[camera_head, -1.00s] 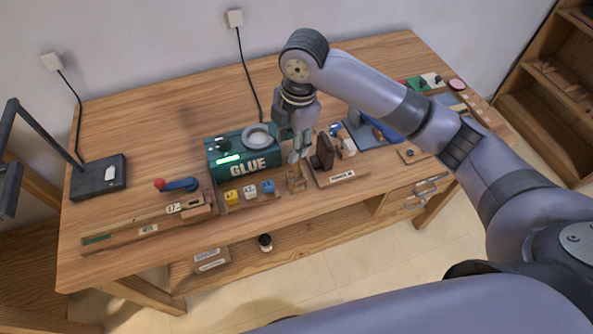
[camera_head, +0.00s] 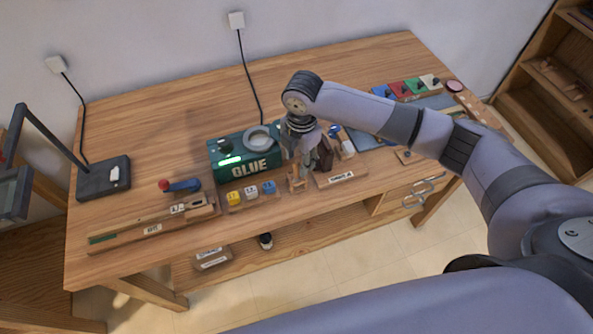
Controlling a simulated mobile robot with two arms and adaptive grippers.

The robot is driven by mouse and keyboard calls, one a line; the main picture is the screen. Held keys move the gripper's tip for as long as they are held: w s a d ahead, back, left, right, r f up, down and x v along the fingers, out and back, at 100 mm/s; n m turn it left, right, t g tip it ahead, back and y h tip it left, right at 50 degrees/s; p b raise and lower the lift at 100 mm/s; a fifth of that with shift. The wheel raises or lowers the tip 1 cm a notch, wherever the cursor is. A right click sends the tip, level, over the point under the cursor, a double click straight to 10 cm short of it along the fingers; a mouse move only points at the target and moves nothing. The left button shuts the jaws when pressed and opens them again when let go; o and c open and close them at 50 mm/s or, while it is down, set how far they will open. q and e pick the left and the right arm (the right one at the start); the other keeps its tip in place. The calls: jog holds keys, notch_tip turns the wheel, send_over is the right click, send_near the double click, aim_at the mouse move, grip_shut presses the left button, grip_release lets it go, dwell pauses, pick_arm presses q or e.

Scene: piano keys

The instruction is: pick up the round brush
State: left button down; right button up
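My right gripper (camera_head: 306,162) points down over the front middle of the workbench, just right of the green glue box (camera_head: 245,160). It is at a small wooden stand (camera_head: 297,184), and its fingers are too small and overlapped to show whether they are open or shut. I cannot make out the round brush for certain; it may be hidden by the gripper or too small to tell. My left gripper is not in view.
The wooden workbench (camera_head: 150,130) is clear at the back. A labelled tray (camera_head: 340,180) stands right of the gripper. Colored blocks (camera_head: 250,192) lie in front of the glue box. A red-and-blue tool (camera_head: 180,186) and a lamp (camera_head: 103,178) stand at the left.

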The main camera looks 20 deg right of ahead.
aim_at(296, 169)
jog(key=shift+a+f+p, duration=0.15)
jog(key=shift+f+p, duration=0.25)
jog(key=shift+f, duration=0.2)
jog(key=f, duration=0.2)
jog(key=f+p, duration=0.1)
jog(key=f, duration=0.1)
jog(key=shift+w+a+f, duration=0.1)
jog(key=shift+w, duration=0.15)
jog(key=shift+c, duration=0.4)
grip_shut()
